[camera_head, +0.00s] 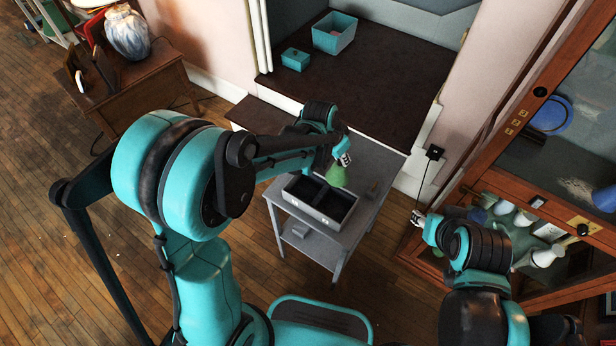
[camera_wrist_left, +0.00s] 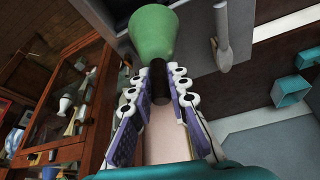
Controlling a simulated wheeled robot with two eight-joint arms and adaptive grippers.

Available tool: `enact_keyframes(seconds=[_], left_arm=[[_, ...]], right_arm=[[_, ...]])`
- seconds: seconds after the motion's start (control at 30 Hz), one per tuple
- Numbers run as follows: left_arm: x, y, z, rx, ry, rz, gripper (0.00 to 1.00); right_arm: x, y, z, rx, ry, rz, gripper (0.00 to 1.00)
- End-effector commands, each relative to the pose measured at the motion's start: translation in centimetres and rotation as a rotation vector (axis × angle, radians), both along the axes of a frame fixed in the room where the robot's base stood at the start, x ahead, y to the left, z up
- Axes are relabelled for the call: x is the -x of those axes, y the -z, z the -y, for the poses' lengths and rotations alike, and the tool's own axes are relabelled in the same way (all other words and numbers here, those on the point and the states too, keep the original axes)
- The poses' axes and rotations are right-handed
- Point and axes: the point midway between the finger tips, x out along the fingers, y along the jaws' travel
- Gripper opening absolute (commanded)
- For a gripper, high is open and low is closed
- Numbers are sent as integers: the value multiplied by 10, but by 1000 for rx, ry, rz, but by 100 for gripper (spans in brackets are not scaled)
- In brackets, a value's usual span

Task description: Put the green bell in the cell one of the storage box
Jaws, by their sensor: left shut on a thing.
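The green bell (camera_head: 336,176) hangs from my left gripper (camera_head: 343,159), mouth down, above the back edge of the grey storage box (camera_head: 306,207). In the left wrist view, the left gripper (camera_wrist_left: 160,88) is shut on the bell's dark handle (camera_wrist_left: 158,79), and the green body (camera_wrist_left: 152,32) lies beyond the fingertips. The box stands on a small grey table (camera_head: 369,207) and has dark open compartments. Its cell marks are too small to read. My right gripper (camera_head: 418,218) is right of the table, apart from it; its fingers are too small to judge.
A wood-framed glass cabinet (camera_head: 480,180) stands at the right, near my right arm. Teal boxes (camera_head: 334,34) sit on the dark raised floor behind. A wooden side table (camera_head: 135,75) holds a vase.

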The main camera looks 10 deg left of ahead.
Motion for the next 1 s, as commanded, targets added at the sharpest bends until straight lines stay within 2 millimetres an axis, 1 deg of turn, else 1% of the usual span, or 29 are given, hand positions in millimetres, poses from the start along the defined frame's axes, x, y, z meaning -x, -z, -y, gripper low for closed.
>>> enact_keyframes(seconds=[0.07,0.17,0.27,0.4,0.5,0.63,0.73,0.87,0.97,1.0], left_arm=[[-2,-2,7,1,31,2,0],[-1,3,0,2,45,3,0],[4,16,-19,2,42,3,0],[13,38,-53,1,39,2,0],[20,51,-74,2,40,2,0],[26,62,-94,1,42,2,0],[28,65,-100,2,43,2,0],[29,67,-102,2,45,3,0],[29,76,-102,2,45,3,0],[29,82,-102,2,45,3,0]], right_arm=[[0,1,0,0,0,0,40],[0,5,0,0,0,0,40],[0,12,0,0,0,0,40],[0,24,0,0,0,0,40],[0,32,0,0,0,0,40],[0,37,0,0,0,0,40],[0,39,0,0,0,0,40],[0,39,0,0,0,0,40],[0,44,0,0,0,0,40],[0,47,0,0,0,0,40]])
